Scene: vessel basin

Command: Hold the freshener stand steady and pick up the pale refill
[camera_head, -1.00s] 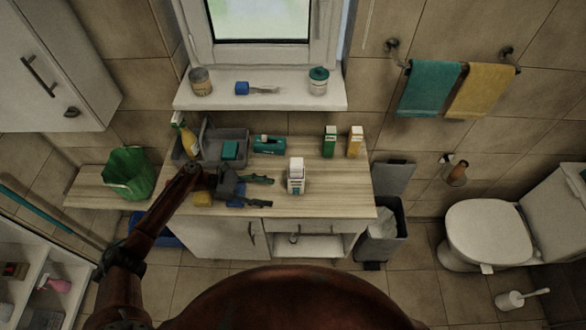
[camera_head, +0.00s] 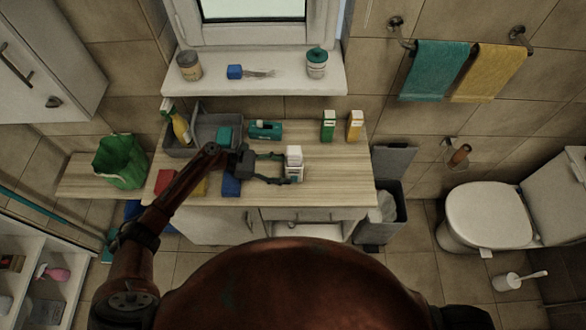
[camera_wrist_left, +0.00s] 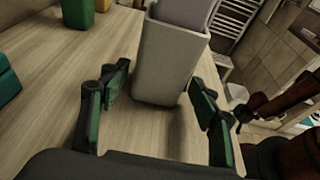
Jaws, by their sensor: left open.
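The freshener stand (camera_head: 296,177) is a small whitish upright holder on the wooden counter. In the left wrist view it is a pale tapered box (camera_wrist_left: 167,62). The pale refill (camera_head: 294,152) sits in its top; its lilac-grey body is cut off by the upper edge of the left wrist view (camera_wrist_left: 185,12). My left gripper (camera_head: 284,168) is open, low over the counter, with its fingers on either side of the stand. In the left wrist view gaps show between the fingers (camera_wrist_left: 155,100) and the stand's lower part. My right gripper does not show clearly.
A green carton (camera_head: 328,126) and an orange carton (camera_head: 355,126) stand behind to the right. A teal item (camera_head: 265,130) and a grey caddy (camera_head: 200,150) are behind to the left. Red, yellow and blue (camera_head: 231,186) blocks lie under my left arm. The counter's right part is clear.

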